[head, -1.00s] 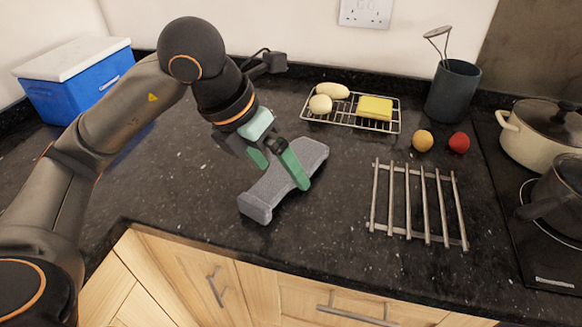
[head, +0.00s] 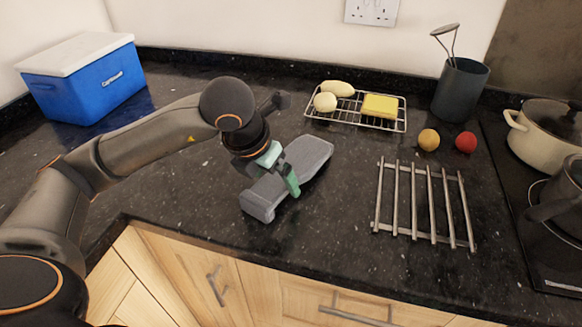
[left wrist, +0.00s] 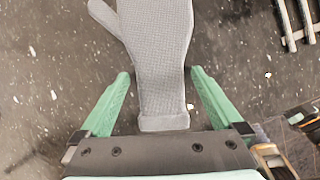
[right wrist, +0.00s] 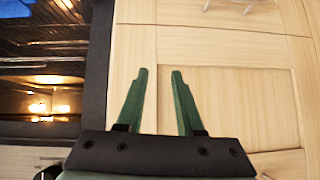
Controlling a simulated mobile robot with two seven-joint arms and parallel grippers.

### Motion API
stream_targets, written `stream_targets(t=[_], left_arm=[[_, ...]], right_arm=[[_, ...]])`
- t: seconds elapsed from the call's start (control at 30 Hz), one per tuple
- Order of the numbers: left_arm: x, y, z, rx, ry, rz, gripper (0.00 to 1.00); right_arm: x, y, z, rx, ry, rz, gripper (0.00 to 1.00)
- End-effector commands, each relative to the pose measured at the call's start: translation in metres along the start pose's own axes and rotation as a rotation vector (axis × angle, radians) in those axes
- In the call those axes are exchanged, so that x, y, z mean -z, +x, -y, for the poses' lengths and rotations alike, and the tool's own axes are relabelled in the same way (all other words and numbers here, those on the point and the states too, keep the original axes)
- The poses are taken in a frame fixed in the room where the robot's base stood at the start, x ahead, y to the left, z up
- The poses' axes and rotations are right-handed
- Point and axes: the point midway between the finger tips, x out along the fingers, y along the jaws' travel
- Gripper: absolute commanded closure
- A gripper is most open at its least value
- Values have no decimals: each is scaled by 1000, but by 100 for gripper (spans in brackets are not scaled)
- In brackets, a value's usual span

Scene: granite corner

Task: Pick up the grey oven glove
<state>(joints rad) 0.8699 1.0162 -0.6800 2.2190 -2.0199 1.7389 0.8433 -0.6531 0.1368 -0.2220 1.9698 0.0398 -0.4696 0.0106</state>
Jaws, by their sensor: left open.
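The grey oven glove (head: 306,157) lies flat on the dark granite worktop, left of the metal trivet. My left gripper (head: 284,174) is low over the glove's middle, and its green fingers hide part of it. In the left wrist view the glove (left wrist: 160,60) runs up between the fingers, with its thumb at the upper left and its cuff near the palm. The left gripper (left wrist: 160,88) is open, one finger on each side of the glove, with gaps showing. My right gripper (right wrist: 161,72) is empty, its fingers apart, facing wooden cupboard doors.
A slatted metal trivet (head: 427,203) lies right of the glove. Behind are a wire rack (head: 350,122) with a yellow sponge (head: 380,106), two small balls, and a utensil pot (head: 461,90). A blue cool box (head: 85,85) stands at the back left. Pans (head: 545,135) stand at right.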

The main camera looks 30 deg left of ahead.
Motion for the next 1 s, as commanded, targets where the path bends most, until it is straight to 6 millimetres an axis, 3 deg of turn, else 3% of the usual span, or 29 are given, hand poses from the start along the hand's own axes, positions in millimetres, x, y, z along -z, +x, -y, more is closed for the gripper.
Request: stream_targets(t=[0.13,0.4,1.0], left_arm=[[0,16,0,1,-3,-1,0],[-1,18,0,1,-2,2,1],[-1,17,0,2,-2,2,69]], right_arm=[[-2,1,0,0,-1,2,64],[-3,1,0,1,-1,5,64],[-2,2,0,0,-2,3,64]])
